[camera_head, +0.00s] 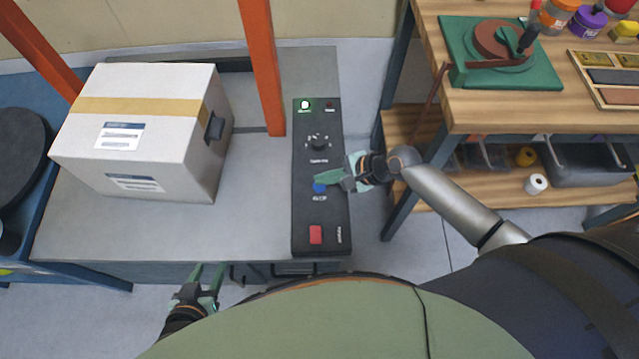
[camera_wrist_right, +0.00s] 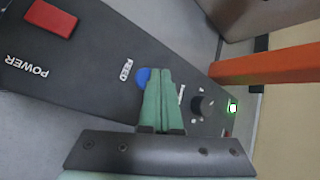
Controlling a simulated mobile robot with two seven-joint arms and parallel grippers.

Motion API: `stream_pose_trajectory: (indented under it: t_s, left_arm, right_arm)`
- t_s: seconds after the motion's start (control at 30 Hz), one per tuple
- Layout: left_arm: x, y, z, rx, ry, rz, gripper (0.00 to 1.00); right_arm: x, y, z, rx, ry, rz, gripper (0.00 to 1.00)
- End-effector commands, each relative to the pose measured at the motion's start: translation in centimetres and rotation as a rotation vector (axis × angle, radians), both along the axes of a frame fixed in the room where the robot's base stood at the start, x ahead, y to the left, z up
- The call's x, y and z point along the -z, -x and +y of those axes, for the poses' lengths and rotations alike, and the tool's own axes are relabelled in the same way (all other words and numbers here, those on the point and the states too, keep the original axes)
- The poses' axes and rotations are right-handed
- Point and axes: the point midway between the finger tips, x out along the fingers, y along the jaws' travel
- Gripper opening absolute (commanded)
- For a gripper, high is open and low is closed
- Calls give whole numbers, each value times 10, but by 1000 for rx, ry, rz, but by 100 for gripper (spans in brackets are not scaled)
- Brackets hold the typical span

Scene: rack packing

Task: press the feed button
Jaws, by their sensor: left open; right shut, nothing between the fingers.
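The feed button is a round blue button (camera_head: 319,188) on a black control panel (camera_head: 304,219), with the word FEED beside it in the right wrist view. My right gripper (camera_head: 325,181) is shut and empty, its green fingertips over the button. In the right wrist view, the shut fingers (camera_wrist_right: 157,74) hide part of the blue button (camera_wrist_right: 142,76). I cannot tell whether the tips touch it. My left gripper (camera_head: 208,282) is open and empty, low in front of the grey table.
The panel also has a red power switch (camera_head: 315,235), a black knob (camera_head: 317,142) and a lit green lamp (camera_head: 305,104). A taped cardboard box (camera_head: 150,165) stands on the grey table (camera_head: 80,232). An orange post (camera_head: 262,65) rises behind. A wooden workbench (camera_head: 455,115) is at the right.

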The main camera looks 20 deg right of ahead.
Motion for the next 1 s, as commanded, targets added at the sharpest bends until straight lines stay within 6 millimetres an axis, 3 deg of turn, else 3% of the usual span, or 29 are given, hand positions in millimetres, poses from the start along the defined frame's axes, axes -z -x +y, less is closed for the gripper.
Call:
stream_pose_trajectory:
  t_s: [1.0]
  left_arm:
    - [1, 0, 0, 0, 0, 1, 50]
  right_arm:
    - [8, 0, 0, 0, 0, 0, 0]
